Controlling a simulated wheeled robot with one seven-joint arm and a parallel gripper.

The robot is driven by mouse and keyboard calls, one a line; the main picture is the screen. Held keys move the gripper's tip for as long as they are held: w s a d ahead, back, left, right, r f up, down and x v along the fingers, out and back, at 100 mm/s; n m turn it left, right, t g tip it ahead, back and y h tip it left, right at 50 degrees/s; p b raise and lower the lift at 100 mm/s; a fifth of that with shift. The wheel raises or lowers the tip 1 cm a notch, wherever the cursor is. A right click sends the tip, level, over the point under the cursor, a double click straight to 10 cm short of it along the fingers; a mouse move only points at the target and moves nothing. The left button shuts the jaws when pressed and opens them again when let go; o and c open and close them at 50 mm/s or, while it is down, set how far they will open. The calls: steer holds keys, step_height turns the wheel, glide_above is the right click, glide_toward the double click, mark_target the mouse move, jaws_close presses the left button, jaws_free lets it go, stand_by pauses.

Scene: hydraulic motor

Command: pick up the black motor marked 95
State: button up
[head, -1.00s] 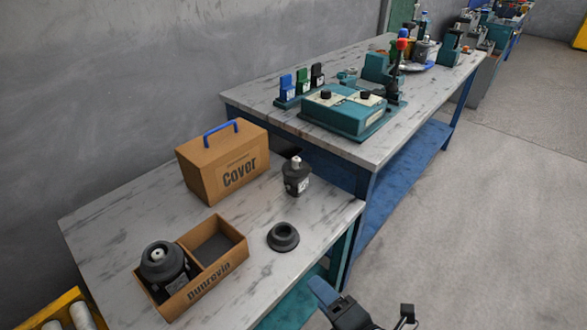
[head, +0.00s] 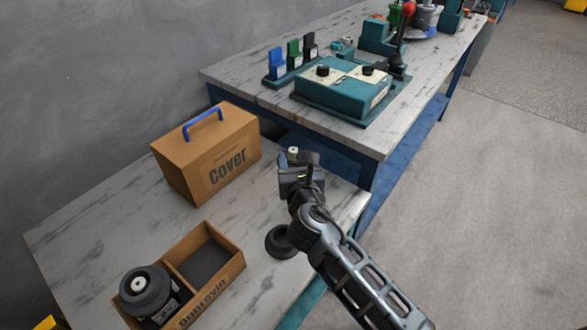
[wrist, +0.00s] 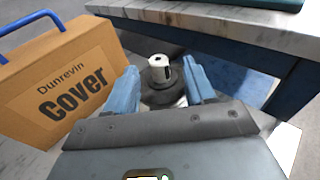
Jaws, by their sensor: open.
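A black motor with a pale shaft stands between my gripper's two blue fingers in the wrist view (wrist: 160,98). In the head view my gripper (head: 297,178) covers most of it. My gripper is open, with one finger at each side of the motor; I cannot tell whether they touch it. No number is readable on this motor. A second dark motor (head: 147,290) sits in the left compartment of the open box (head: 212,283); its marking is not legible either.
A brown "Cover" box (head: 215,165) with a blue handle stands left of my gripper. A dark ring-shaped part (head: 279,243) lies on the near table (head: 100,225), partly behind my arm. The higher table (head: 250,100) rises just behind, its edge close to the gripper.

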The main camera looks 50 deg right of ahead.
mark_target(293, 151)
steer(key=x, duration=0.4)
steer(key=shift+w, duration=0.15)
jaws_close()
stand_by(0.4)
stand_by(0.6)
steer(key=shift+r, duration=0.25)
